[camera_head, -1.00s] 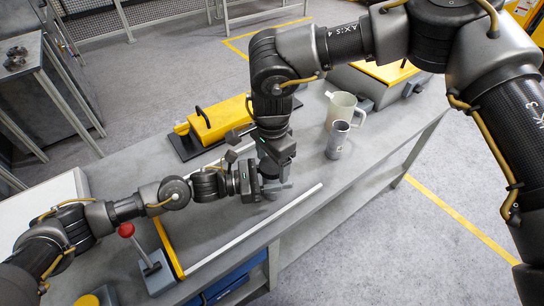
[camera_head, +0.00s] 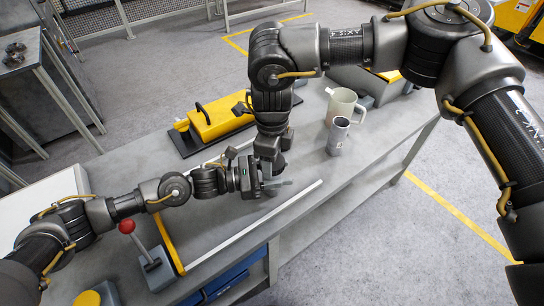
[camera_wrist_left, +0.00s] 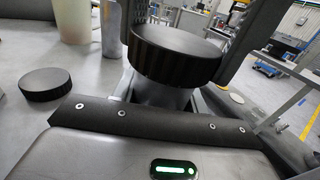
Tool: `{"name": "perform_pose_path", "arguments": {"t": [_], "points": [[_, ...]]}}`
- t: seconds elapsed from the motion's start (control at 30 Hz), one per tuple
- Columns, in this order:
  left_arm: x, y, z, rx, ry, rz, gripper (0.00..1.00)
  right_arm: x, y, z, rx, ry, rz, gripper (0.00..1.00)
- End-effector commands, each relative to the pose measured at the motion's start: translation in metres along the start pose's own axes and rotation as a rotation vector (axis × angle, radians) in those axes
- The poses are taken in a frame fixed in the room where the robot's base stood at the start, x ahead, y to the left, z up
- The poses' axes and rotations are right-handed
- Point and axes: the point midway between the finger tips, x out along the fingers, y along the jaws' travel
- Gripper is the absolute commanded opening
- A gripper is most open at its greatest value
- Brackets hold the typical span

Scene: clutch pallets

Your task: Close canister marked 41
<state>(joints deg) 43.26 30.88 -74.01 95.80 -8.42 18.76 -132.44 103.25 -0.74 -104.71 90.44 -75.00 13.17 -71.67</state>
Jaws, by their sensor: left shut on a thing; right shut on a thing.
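In the left wrist view a wide black ribbed lid (camera_wrist_left: 178,52) sits directly over a grey canister body (camera_wrist_left: 158,93), mostly hidden under it. No number shows on it. My left gripper (camera_head: 272,185) is shut on this canister from the side, low over the bench. My right gripper (camera_head: 268,170) comes down from above, its fingers on either side of the lid, shut on it. In the head view the two grippers hide the lid and most of the canister. I cannot tell whether the lid is fully seated.
A second black lid (camera_wrist_left: 45,84) lies on the bench. A beige jug (camera_head: 342,103) and a grey cup (camera_head: 338,136) stand to the right. A yellow device (camera_head: 215,120) is behind. A red-knobbed lever (camera_head: 127,227) stands near the front left. A white strip (camera_head: 255,226) runs along the front.

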Motion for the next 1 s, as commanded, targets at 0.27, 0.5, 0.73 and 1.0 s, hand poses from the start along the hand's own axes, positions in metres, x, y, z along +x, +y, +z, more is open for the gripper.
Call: {"name": "perform_pose_path", "arguments": {"t": [0.27,0.5,0.73,1.0], "points": [[-0.0002,0.0005,-0.0001,0.000,0.001,0.002,0.00,0.0008,0.0005,0.0006,0.748,-0.001,0.004,0.29],[-0.0001,0.0005,-0.0002,0.000,0.001,0.001,0.00,0.0006,-0.0002,0.0004,1.330,-0.001,0.001,0.29],[-0.0001,0.0004,-0.0002,0.000,0.001,0.001,0.00,0.0007,-0.0002,0.0006,1.478,-0.002,0.000,0.29],[0.0000,0.0003,-0.0002,0.000,0.001,0.001,0.00,0.0007,-0.0002,0.0005,1.476,-0.002,0.000,0.82]]}}
